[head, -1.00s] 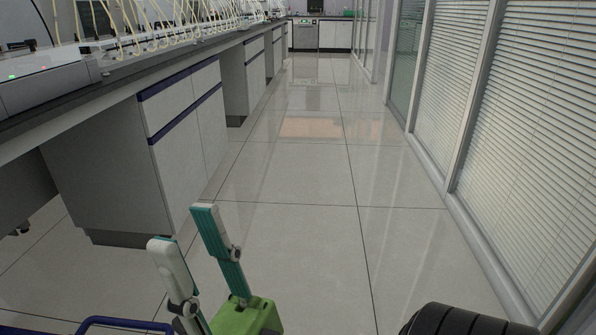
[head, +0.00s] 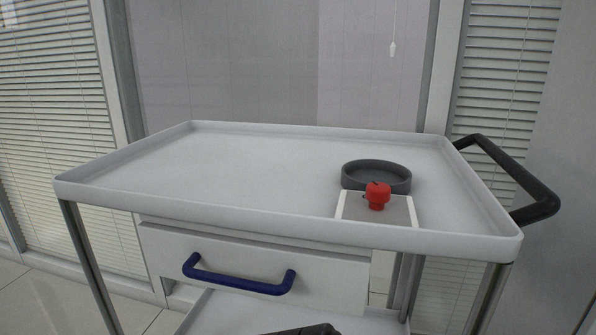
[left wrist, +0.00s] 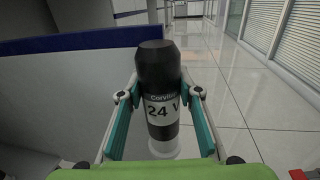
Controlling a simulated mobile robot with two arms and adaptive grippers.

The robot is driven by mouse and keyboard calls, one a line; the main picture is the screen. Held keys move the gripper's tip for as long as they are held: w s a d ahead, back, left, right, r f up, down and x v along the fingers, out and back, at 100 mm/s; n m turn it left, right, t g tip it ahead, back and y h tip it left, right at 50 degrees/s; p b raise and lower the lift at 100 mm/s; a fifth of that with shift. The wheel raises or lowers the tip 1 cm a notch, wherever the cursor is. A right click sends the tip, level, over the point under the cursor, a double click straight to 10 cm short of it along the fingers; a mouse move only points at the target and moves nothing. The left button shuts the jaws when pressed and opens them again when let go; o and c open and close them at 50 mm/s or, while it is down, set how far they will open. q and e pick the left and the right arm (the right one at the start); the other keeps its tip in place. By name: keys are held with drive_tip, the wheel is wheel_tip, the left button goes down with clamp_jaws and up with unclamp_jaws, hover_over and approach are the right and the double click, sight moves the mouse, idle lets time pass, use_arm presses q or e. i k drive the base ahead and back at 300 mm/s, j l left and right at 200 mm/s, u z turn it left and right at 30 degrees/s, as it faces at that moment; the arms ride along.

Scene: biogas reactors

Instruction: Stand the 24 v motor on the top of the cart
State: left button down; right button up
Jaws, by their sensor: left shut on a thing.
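The 24 V motor (left wrist: 158,100) shows in the left wrist view as a dark cylinder with a grey label reading "24 V" and a pale lower end. My left gripper (left wrist: 160,108) is shut on it, one teal finger on each side. The cart (head: 270,165) fills the head view, with a light grey top and a raised rim. Most of the top is bare. Neither the motor nor my left gripper shows in the head view. My right gripper is in no view now.
A dark round dish (head: 376,176) and a pale plate (head: 355,209) with a red knob (head: 377,196) occupy the top's right front. A black push handle (head: 520,185) juts out at right. A drawer with a blue handle (head: 240,279) is below. Blinds stand behind.

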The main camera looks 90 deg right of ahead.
sight(174, 174)
drive_tip(key=i+j+z, duration=0.1)
drive_tip(key=z, duration=1.6)
